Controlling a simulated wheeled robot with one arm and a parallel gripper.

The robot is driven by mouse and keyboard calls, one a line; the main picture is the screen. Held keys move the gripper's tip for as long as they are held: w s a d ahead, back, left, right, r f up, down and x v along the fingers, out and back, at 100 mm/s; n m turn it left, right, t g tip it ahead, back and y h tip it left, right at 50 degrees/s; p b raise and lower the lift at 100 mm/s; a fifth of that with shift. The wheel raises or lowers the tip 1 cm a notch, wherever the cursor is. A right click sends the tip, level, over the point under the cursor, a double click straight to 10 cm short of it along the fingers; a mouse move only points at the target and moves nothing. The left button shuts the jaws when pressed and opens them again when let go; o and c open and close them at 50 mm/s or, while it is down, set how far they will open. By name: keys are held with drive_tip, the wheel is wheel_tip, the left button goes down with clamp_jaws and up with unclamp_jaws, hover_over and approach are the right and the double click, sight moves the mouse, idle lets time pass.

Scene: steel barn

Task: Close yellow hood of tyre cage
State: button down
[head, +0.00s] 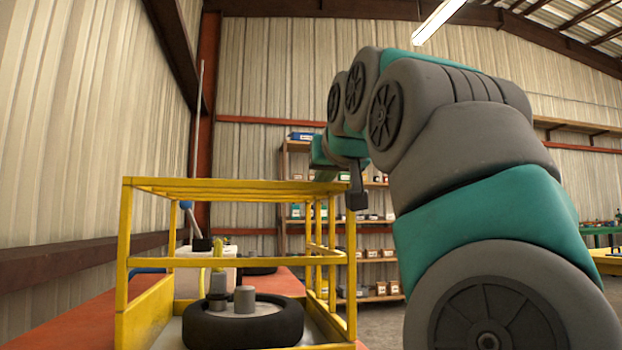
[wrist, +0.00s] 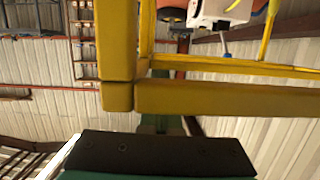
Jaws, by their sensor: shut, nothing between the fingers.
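The tyre cage (head: 123,265) is a yellow bar frame with a dark tyre (head: 243,322) lying inside it. Its yellow hood (head: 235,184) lies level across the top of the posts in the head view. In the wrist view a corner of the hood (wrist: 118,97) sits at the end of a yellow post, with only a thin seam visible between them. My gripper (head: 357,203) is shut and empty, pointing down at the hood's right near corner. It looks very close to the corner; I cannot tell whether it touches. It shows dark in the wrist view (wrist: 160,135).
Grey weights (head: 244,299) stand at the tyre's middle. Behind the cage is a white machine (head: 190,258) with a blue-tipped lever. Shelves (head: 375,240) with boxes stand against the back wall. A green table (head: 600,230) is at far right. Air above the hood is clear.

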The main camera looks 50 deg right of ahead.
wheel_tip(320, 180, up, 4)
drive_tip(key=p, duration=0.3)
drive_tip(key=v, duration=0.9)
drive_tip(key=shift+s+a, duration=0.1)
drive_tip(key=shift+s, duration=0.15)
drive_tip(key=shift+s+a, duration=0.2)
drive_tip(key=shift+s, duration=0.05)
